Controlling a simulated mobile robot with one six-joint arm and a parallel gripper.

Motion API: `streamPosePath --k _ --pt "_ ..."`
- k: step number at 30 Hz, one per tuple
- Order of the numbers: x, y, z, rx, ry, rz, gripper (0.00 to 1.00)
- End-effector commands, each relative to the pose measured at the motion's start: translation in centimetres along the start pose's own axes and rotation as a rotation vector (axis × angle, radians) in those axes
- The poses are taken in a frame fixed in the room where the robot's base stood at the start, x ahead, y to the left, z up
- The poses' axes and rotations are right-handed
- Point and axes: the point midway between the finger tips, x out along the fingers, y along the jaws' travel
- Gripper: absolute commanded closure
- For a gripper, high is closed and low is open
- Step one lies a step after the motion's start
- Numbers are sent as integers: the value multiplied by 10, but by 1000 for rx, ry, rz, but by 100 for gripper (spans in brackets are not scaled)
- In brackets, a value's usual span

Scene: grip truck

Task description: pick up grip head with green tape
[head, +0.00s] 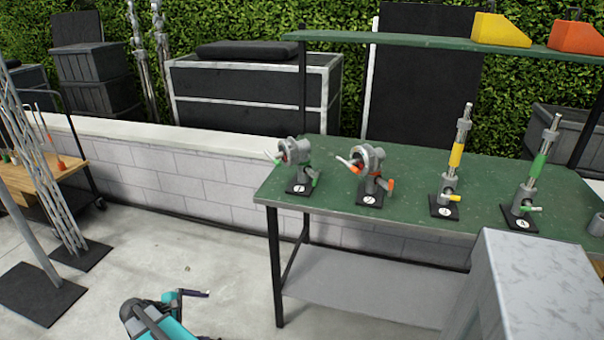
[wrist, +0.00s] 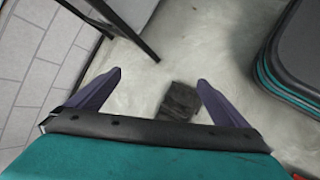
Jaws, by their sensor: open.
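A grey grip head with a green-taped handle (head: 298,154) stands on a black numbered pad at the left end of the green table (head: 420,165). A similar grip head with orange-red tape (head: 372,170) stands just right of it. My gripper (head: 205,293) is low at the bottom of the head view, over the concrete floor, left of the table and well apart from the heads. In the wrist view my gripper (wrist: 159,80) has its two purple fingers spread with nothing between them. No grip head shows in the wrist view.
An upright rod with yellow tape (head: 456,155) and one with green tape (head: 538,165) stand farther right on the table. A green shelf (head: 400,39) runs above its back. A pale grey block (head: 530,290) fills the lower right. A low block wall (head: 190,165) lies behind.

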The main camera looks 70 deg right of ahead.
Motion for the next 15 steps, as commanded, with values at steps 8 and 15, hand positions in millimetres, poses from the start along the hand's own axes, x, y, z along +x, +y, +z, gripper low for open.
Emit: streamPosePath --k 8,15 --pt "-12 154 73 -21 -160 181 2" --pt "-34 270 165 -37 -354 299 2"
